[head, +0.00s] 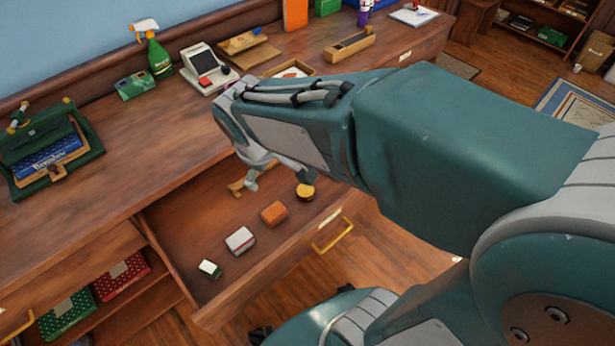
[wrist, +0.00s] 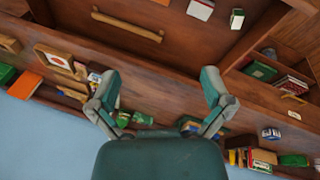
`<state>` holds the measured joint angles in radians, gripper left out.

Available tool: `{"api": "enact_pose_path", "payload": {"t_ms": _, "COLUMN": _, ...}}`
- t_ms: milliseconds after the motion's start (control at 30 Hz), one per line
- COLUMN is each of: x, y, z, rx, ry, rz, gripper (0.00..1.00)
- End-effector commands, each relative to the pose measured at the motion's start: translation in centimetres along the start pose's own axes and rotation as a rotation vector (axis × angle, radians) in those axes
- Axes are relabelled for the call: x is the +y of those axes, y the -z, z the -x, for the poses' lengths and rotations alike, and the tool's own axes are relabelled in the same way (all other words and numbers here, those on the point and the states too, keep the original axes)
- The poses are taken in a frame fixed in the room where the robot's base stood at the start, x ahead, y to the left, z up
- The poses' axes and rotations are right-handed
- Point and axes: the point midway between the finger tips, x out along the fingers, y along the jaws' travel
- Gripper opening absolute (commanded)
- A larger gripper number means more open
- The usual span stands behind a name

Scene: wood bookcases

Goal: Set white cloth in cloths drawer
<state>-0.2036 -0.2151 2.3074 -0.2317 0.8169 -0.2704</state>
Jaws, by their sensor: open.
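My gripper (head: 276,174) is above the back part of the pulled-out drawer (head: 190,233) in the head view. Its two fingers are spread with nothing between them, as the wrist view (wrist: 162,80) also shows. A white block-like item with a reddish side (head: 240,240) lies in the drawer. It shows at the top edge of the wrist view (wrist: 200,9). I cannot tell whether it is the white cloth. Beside it lie a small green-and-white item (head: 208,268), an orange item (head: 274,213) and a yellow-topped round item (head: 305,191).
A wooden bar (wrist: 127,25) lies in the drawer. The desk top holds a green case (head: 50,150), a spray bottle (head: 157,55), a card terminal (head: 204,70) and wooden trays. Red and green packs (head: 122,275) sit in the shelf left of the drawer. My arm hides part of the desk.

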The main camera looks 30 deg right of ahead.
Motion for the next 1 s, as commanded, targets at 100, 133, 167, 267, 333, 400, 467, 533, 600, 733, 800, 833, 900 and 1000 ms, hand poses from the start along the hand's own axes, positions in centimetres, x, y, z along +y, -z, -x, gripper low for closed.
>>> {"api": "enact_pose_path", "payload": {"t_ms": 100, "x": 0.4, "y": -2.7, "z": 2.9, "rx": 0.064, "ry": 0.001, "rz": -0.176, "gripper": 1.0}}
{"api": "enact_pose_path", "payload": {"t_ms": 133, "x": 0.4, "y": -3.3, "z": 3.6, "rx": 0.081, "ry": 0.003, "rz": -0.219, "gripper": 1.0}}
{"api": "enact_pose_path", "payload": {"t_ms": 167, "x": 0.3, "y": -4.0, "z": 4.1, "rx": 0.096, "ry": 0.005, "rz": -0.261, "gripper": 1.0}}
{"api": "enact_pose_path", "payload": {"t_ms": 267, "x": 0.1, "y": -6.1, "z": 5.9, "rx": 0.148, "ry": 0.014, "rz": -0.4, "gripper": 1.0}}
{"api": "enact_pose_path", "payload": {"t_ms": 333, "x": -0.3, "y": -7.4, "z": 6.9, "rx": 0.183, "ry": 0.022, "rz": -0.485, "gripper": 1.0}}
{"api": "enact_pose_path", "payload": {"t_ms": 400, "x": -0.6, "y": -8.3, "z": 7.6, "rx": 0.211, "ry": 0.03, "rz": -0.553, "gripper": 1.0}}
{"api": "enact_pose_path", "payload": {"t_ms": 467, "x": -0.9, "y": -8.9, "z": 8.0, "rx": 0.229, "ry": 0.036, "rz": -0.596, "gripper": 1.0}}
{"api": "enact_pose_path", "payload": {"t_ms": 533, "x": -1.1, "y": -9.3, "z": 8.2, "rx": 0.242, "ry": 0.04, "rz": -0.626, "gripper": 1.0}}
{"api": "enact_pose_path", "payload": {"t_ms": 600, "x": -1.2, "y": -9.6, "z": 8.3, "rx": 0.247, "ry": 0.043, "rz": -0.641, "gripper": 1.0}}
{"api": "enact_pose_path", "payload": {"t_ms": 733, "x": -1.2, "y": -9.5, "z": 8.3, "rx": 0.246, "ry": 0.044, "rz": -0.643, "gripper": 1.0}}
{"api": "enact_pose_path", "payload": {"t_ms": 800, "x": -1.2, "y": -9.5, "z": 8.3, "rx": 0.246, "ry": 0.044, "rz": -0.642, "gripper": 1.0}}
{"api": "enact_pose_path", "payload": {"t_ms": 833, "x": -1.2, "y": -9.5, "z": 8.3, "rx": 0.246, "ry": 0.044, "rz": -0.641, "gripper": 1.0}}
{"api": "enact_pose_path", "payload": {"t_ms": 900, "x": -1.2, "y": -9.5, "z": 8.3, "rx": 0.246, "ry": 0.043, "rz": -0.641, "gripper": 1.0}}
{"api": "enact_pose_path", "payload": {"t_ms": 1000, "x": -1.2, "y": -9.5, "z": 8.3, "rx": 0.246, "ry": 0.043, "rz": -0.64, "gripper": 1.0}}
